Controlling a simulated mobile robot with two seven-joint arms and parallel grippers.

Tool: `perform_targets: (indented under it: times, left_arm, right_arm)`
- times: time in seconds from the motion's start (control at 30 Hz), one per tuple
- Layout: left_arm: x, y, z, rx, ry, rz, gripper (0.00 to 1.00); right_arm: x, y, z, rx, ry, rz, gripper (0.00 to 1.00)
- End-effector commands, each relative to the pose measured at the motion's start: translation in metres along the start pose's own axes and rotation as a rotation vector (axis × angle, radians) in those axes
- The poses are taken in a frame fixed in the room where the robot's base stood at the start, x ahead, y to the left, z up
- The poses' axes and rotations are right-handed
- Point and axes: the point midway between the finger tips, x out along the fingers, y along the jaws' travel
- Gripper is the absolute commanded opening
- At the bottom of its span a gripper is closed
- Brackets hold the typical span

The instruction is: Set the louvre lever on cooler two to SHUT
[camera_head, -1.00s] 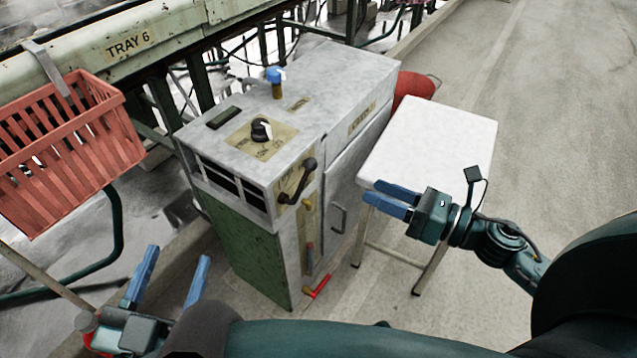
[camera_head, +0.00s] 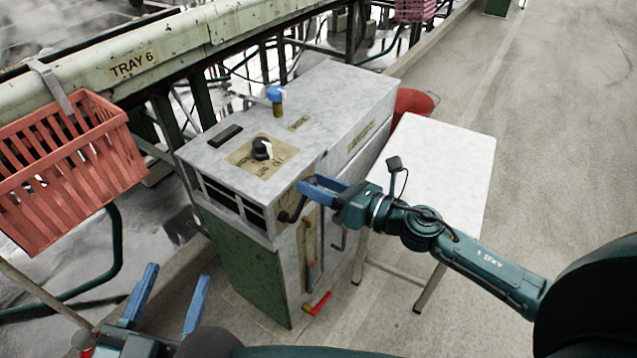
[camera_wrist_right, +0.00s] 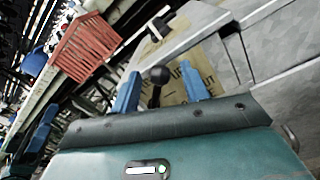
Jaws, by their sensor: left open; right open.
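The cooler (camera_head: 350,85) is a worn grey box with a green lower panel. Its black louvre lever (camera_head: 291,214) is on a tan label plate on the near side face. My right gripper (camera_head: 312,187) is open in front of this face and hides the lever's upper part. In the right wrist view, the lever's round black knob (camera_wrist_right: 158,75) shows between the two open blue fingers, with no finger clearly closed on it. Label lettering beside it is partly covered. My left gripper (camera_head: 178,272) is open and empty at the lower left, apart from the cooler.
A black dial (camera_head: 262,149) and a blue-handled valve (camera_head: 275,94) stand on the cooler top. A red-handled lever (camera_head: 317,304) sticks out low on the side. A white table (camera_head: 452,150) stands close on the right. A red basket (camera_head: 60,175) hangs at left.

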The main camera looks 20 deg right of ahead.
Motion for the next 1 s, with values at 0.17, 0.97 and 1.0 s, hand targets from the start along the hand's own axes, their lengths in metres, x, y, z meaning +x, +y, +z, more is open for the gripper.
perform_targets:
  times: [0.17,0.97,1.0]
  left_arm:
    - [-0.0004,0.0000,0.0010,0.001,-0.002,0.000,0.52]
    - [-0.0010,0.0003,0.0018,-0.003,-0.007,-0.002,0.52]
    - [-0.0010,0.0003,0.0018,-0.003,-0.007,-0.002,0.52]
  right_arm:
    - [0.0031,0.0001,0.0001,0.000,0.000,0.000,0.45]
    - [0.0027,0.0002,0.0000,-0.001,0.000,0.000,0.00]
    - [0.0027,0.0002,0.0000,0.000,0.000,0.000,0.00]
